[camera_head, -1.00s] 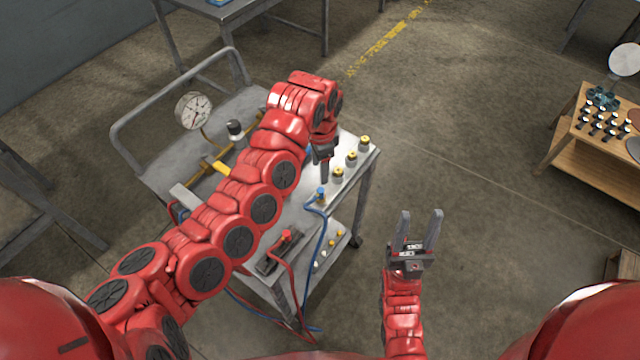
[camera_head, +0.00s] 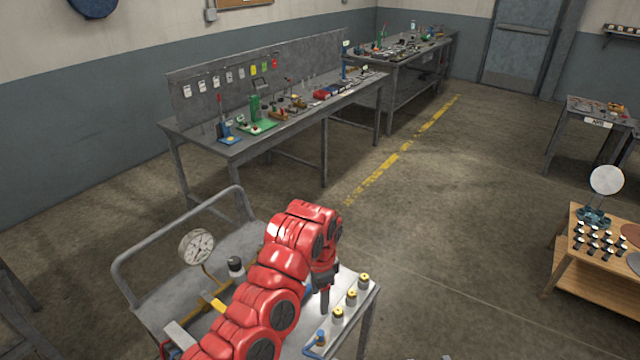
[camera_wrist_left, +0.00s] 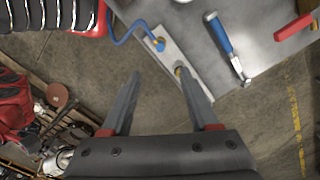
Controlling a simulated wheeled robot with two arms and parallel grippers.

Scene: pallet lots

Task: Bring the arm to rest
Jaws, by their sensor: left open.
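My left arm reaches in from the lower left of the head view, over the grey cart (camera_head: 235,196). My left gripper (camera_head: 324,302) points down near the cart's right side, close to a row of brass-topped fittings (camera_head: 351,298). In the left wrist view the two fingers of this gripper (camera_wrist_left: 158,73) are apart with nothing held between them. The right fingertip overlaps a fitting in that picture; I cannot tell whether they touch. My right gripper does not show clearly in the head view.
The cart carries a pressure gauge (camera_head: 197,246) and a black-capped part (camera_head: 236,266). A workbench with tools (camera_head: 240,148) stands behind. A wooden stand (camera_head: 590,277) with small parts is at the right. The floor between (camera_head: 450,240) is clear.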

